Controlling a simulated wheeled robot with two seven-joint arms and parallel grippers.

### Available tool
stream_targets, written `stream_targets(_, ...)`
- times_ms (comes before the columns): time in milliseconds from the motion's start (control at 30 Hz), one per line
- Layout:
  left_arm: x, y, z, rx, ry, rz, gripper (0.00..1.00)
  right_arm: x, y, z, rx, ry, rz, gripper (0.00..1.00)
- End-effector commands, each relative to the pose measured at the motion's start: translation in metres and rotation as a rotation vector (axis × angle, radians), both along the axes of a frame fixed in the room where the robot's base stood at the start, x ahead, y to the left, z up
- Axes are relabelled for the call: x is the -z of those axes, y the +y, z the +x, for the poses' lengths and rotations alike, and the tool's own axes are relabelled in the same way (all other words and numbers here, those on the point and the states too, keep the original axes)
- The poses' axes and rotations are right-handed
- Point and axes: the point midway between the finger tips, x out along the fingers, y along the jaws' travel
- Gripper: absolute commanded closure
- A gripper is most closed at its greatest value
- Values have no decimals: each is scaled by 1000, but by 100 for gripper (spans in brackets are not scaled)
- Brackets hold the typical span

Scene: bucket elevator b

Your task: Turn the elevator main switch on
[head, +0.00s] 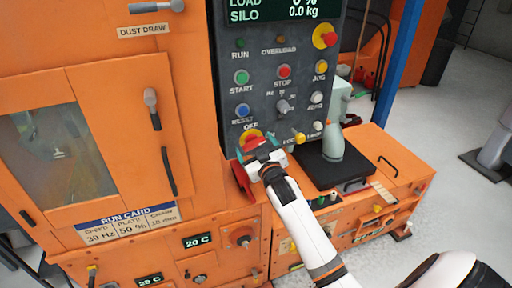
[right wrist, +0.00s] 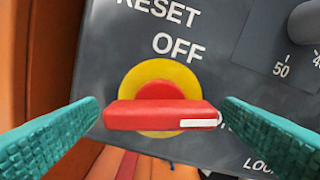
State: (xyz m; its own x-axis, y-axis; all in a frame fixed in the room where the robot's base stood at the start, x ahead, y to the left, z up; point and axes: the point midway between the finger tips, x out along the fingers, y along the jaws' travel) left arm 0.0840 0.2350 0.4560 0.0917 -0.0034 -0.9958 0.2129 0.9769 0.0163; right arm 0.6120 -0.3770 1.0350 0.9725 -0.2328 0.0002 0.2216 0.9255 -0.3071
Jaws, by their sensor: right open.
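The main switch is a red bar handle on a yellow disc, under the word OFF on the dark control panel (head: 262,75). In the right wrist view the red handle (right wrist: 160,116) lies level, its white mark pointing right. My right gripper (head: 262,152) is at the switch, open. In the right wrist view its teal fingers stand on either side of the handle's ends, close to them; I cannot tell whether they touch. My left gripper is not in view.
Near the switch are a yellow knob (head: 299,138), a blue RESET button (head: 242,110) and a selector knob (head: 283,106). A grey-green bottle-like object (head: 333,145) stands on a black plate right of the panel. An orange cabinet door with a handle (head: 152,108) is left.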

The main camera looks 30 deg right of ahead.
Motion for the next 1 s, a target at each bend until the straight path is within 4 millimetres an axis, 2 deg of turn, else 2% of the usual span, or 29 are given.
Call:
stream_targets(33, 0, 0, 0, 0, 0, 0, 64, 0, 0, 0, 0, 0, 0, 16)
stream_targets(200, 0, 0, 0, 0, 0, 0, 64, 0, 0, 0, 0, 0, 0, 44)
stream_targets(300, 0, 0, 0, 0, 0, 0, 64, 0, 0, 0, 0, 0, 0, 56)
stream_targets(367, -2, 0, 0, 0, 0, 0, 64, -1, 0, 0, 0, -3, 17, 56)
stream_targets(500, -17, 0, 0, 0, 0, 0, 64, -4, 0, 0, 2, -44, 200, 55)
stream_targets(600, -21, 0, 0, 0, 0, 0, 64, -2, 0, 0, 1, -70, 300, 55)
stream_targets(867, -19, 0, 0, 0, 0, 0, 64, 0, 0, 0, 1, -78, 324, 55)
stream_targets(900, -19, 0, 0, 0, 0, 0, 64, 0, 0, 0, 1, -78, 323, 31)
stream_targets(1000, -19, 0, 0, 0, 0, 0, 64, 0, 0, 0, 1, -77, 322, 15)
